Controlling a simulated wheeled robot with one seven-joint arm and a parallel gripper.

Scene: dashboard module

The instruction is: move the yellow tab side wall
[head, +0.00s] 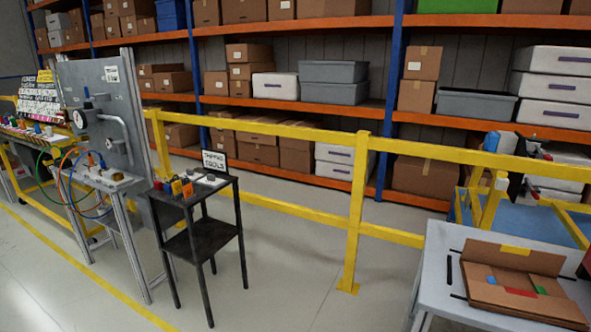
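A brown cardboard box (490,291) lies partly unfolded on a light grey table at the lower right. Its back wall (530,261) carries a yellow tab (515,250) at the top edge and looks raised and tilted; its exact angle is hard to tell. A blue tab (491,280), a red tab (520,292) and a green tab (541,290) show lower on the box. I cannot make out my gripper in this view.
The grey table (443,248) has thin black bars on its left part. A yellow railing (358,200) runs behind it, before loaded shelves. A black stand (200,240) with a tools sign and a pipe panel (100,110) stand left. The middle floor is clear.

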